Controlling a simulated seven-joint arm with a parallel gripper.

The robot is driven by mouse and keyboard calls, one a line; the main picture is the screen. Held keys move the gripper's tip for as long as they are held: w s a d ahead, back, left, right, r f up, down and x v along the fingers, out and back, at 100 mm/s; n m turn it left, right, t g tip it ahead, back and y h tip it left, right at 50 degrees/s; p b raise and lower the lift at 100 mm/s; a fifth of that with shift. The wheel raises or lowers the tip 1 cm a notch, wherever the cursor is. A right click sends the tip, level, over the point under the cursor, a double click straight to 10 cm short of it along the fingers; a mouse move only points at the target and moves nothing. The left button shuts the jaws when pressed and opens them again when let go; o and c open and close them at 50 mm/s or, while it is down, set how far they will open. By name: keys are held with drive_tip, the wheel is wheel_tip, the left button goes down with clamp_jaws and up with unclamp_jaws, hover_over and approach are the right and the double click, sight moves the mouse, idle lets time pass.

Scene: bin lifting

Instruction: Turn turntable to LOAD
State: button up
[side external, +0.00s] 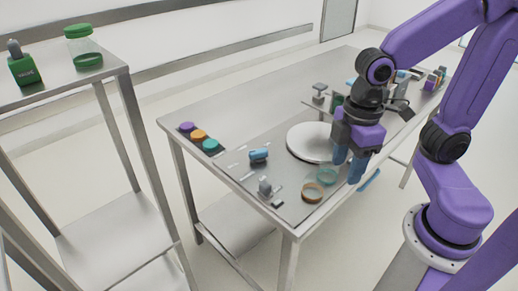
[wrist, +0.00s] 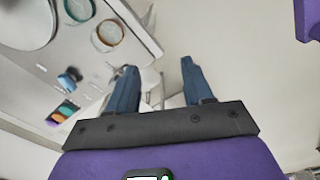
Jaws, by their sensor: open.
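The turntable (side external: 312,142) is a round white disc set on the metal table (side external: 232,127). It also shows in the wrist view, cut off at the top left (wrist: 22,25). A LOAD mark cannot be read in either view. My gripper (side external: 349,168) has blue fingers pointing down, near the turntable's right side and the table's front edge. In the wrist view the fingers are apart with nothing between them (wrist: 158,68).
A teal ring (side external: 327,176) and a brown ring (side external: 313,193) lie close to my fingers. A blue item (side external: 259,155) and a grey item (side external: 265,187) stand farther left. Purple, orange and teal discs (side external: 198,135) sit at the left edge. Several small items crowd the back right.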

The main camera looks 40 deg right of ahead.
drive_tip(key=w+a+r, duration=0.1)
drive_tip(key=w+a, duration=0.1)
drive_tip(key=w, duration=0.7)
hover_over(259, 150)
wheel_tip(259, 150, down, 18)
drive_tip(key=shift+s+r, duration=0.1)
clamp_jaws()
